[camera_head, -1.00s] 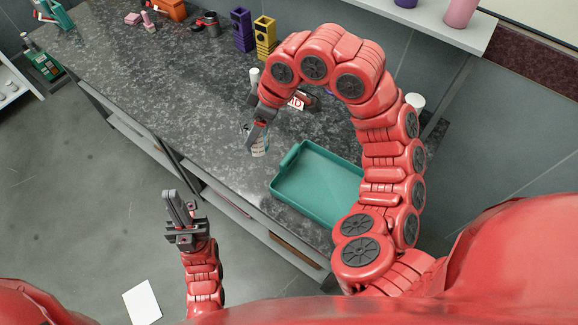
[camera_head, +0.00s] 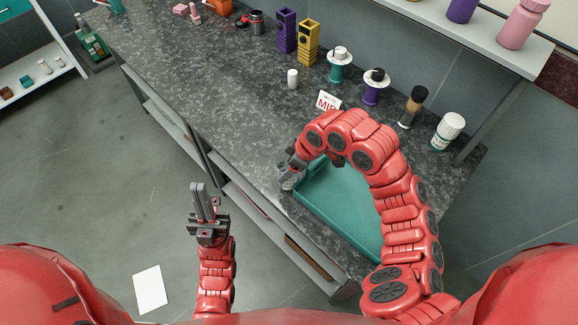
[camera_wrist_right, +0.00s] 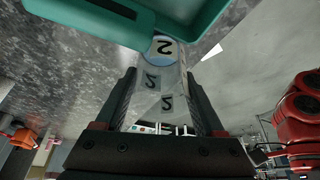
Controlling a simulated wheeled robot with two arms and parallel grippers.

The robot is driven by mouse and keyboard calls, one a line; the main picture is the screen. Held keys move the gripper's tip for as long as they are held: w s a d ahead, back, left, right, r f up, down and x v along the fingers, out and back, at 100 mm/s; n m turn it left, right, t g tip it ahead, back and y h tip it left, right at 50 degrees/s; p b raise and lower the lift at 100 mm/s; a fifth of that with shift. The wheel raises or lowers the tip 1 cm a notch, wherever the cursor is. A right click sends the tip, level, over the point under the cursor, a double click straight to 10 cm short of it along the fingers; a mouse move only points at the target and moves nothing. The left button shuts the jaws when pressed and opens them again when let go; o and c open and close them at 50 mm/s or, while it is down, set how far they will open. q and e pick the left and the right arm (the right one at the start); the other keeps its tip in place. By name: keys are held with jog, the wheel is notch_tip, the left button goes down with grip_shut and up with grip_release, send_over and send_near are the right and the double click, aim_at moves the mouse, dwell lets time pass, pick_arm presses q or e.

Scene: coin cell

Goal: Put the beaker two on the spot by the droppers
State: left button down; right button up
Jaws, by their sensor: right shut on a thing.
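Beaker two (camera_wrist_right: 150,95) is clear, with "2" marks on it. It sits between the fingers of my right gripper (camera_wrist_right: 165,100), which is shut on it. In the head view the beaker (camera_head: 287,180) shows small and partly hidden below the right gripper (camera_head: 291,166), at the counter's front edge, just left of the teal tray. My left gripper (camera_head: 203,190) points up in front of the counter, apart from everything. Its fingers look close together, but I cannot tell whether they are shut. I cannot clearly pick out the droppers.
The teal tray (camera_head: 312,200) lies under my right arm. Behind it on the counter (camera_head: 215,95) stand a red-lettered sign (camera_head: 328,100), a small white bottle (camera_head: 292,78), purple and yellow holders (camera_head: 308,42), and several bottles toward the right. The counter's left middle is clear.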

jog(key=shift+f, duration=0.3)
jog(key=shift+f, duration=0.1)
jog(key=o, duration=1.6)
jog(key=shift+c, duration=0.2)
